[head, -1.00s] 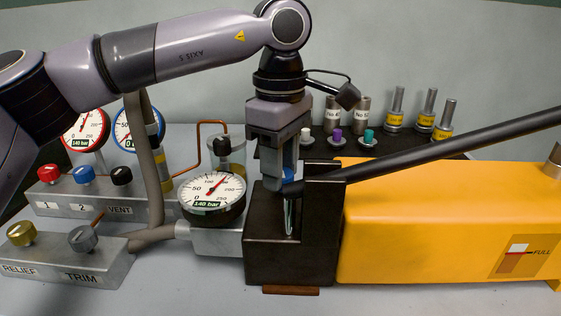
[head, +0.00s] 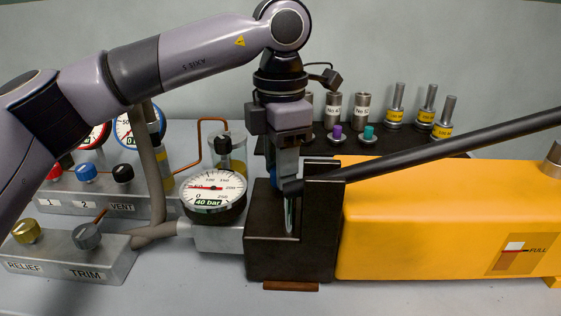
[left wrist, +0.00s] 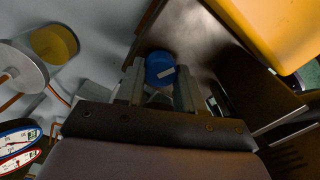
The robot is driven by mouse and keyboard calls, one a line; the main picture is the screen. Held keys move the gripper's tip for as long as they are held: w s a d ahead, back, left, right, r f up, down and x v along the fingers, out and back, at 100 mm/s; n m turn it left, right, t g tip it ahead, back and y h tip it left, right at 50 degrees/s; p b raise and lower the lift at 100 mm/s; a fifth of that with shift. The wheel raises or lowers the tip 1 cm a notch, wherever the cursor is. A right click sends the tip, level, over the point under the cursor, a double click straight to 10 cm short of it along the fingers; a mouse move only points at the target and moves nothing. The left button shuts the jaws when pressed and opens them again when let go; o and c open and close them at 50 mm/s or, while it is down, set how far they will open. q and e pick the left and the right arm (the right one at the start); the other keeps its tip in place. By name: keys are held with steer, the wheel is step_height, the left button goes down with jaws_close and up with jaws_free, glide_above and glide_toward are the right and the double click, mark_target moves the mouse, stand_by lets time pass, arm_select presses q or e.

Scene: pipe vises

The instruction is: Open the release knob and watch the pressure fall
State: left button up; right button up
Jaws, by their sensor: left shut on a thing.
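The blue release knob (left wrist: 160,68) sits between the two fingers of my left gripper (left wrist: 159,86) in the left wrist view, with a pale mark on its top. In the head view my left gripper (head: 284,172) points down at the black pump block (head: 290,258), shut on the knob, and only a sliver of blue shows beside the fingers. The pressure gauge (head: 214,190) to the left of the block has a white dial and a label reading 40 bar; its red needle points left, low on the scale. My right gripper is not in view.
A long black lever (head: 450,147) slants up right from the block, close beside my gripper. The yellow tank (head: 420,220) fills the right. The valve manifold (head: 105,200) and the RELIEF/TRIM block (head: 60,262) stand left. Several fittings stand on a dark rack behind.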

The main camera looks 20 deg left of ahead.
arm_select(q)
steer(key=shift+n, duration=1.2)
steer(key=o, duration=1)
steer(key=shift+o, duration=0.2)
steer(key=shift+r, duration=0.15)
step_height(320, 180, up, 7)
steer(key=shift+p, duration=0.5)
